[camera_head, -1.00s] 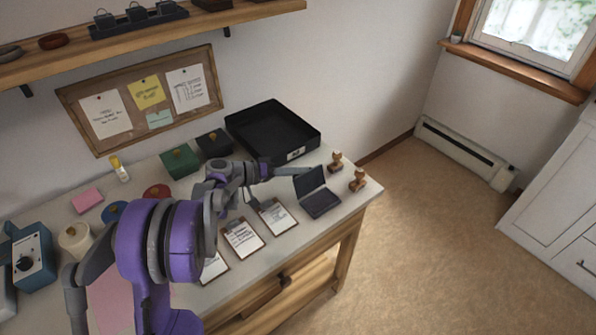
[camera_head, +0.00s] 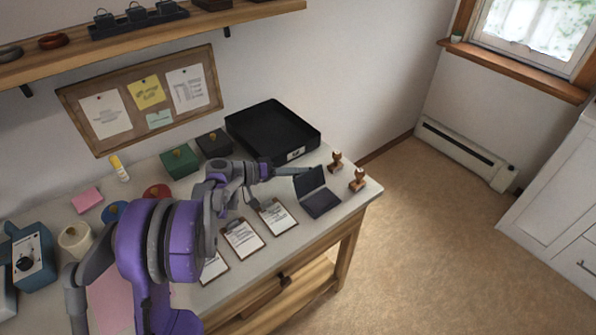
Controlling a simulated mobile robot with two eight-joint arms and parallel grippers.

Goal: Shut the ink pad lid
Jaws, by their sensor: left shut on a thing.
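The dark ink pad (camera_head: 321,204) lies on the workbench near its right front corner. Its lid (camera_head: 309,181) stands raised at the pad's back edge, clearly open and tilted up. My left gripper (camera_head: 305,170) reaches in from the left behind the lid, with its thin fingers at the lid's top edge. It is shut on the lid; the exact contact at the fingertips is small and hard to make out. My right gripper is not in view.
Two wooden stamps (camera_head: 357,180) stand just right of the pad. A black tray (camera_head: 273,128) sits behind. Several clipboards (camera_head: 277,217) lie to the left, below my arm. Green and black boxes (camera_head: 180,161) stand at the back. The bench's right edge is close.

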